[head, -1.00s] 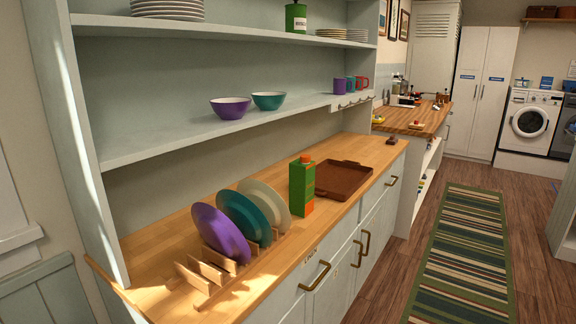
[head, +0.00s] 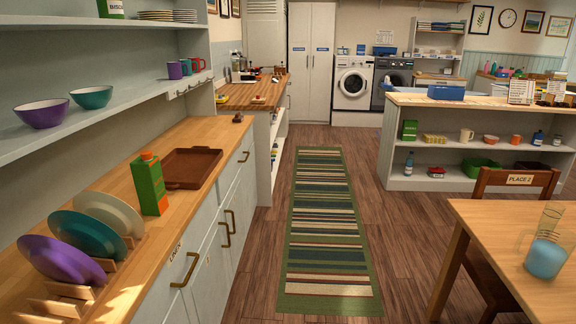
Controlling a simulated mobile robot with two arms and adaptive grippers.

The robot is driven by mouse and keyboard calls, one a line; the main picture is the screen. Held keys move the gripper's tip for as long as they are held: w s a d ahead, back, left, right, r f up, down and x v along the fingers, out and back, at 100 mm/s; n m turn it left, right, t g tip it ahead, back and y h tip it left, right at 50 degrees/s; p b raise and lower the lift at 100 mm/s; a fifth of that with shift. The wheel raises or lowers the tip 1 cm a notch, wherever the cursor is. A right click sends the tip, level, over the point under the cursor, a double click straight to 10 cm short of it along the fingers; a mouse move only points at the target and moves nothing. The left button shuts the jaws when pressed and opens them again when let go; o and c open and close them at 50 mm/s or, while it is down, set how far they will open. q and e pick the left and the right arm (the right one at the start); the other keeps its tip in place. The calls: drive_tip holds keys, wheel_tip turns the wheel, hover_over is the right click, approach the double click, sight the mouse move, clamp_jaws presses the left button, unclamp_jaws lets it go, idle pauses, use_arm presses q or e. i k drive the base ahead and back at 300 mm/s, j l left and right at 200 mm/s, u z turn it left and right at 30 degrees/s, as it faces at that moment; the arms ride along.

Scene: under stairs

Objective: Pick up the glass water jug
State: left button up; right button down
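A clear glass jug (head: 546,254) with light blue water in its lower part stands on the wooden table (head: 482,262) at the lower right of the head view. It is upright, close to the right picture edge. Neither of my grippers shows in the head view, so nothing is seen touching the jug.
A chair (head: 512,190) labelled PLACE 2 stands at the table's far side. A wooden counter on the left holds plates in a rack, a green carton (head: 149,184) and a brown tray (head: 190,168). A striped rug (head: 328,225) lies on the clear floor between.

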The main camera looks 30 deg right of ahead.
sight(552, 245)
drive_tip(key=l+z, duration=0.1)
drive_tip(key=z, duration=2.5)
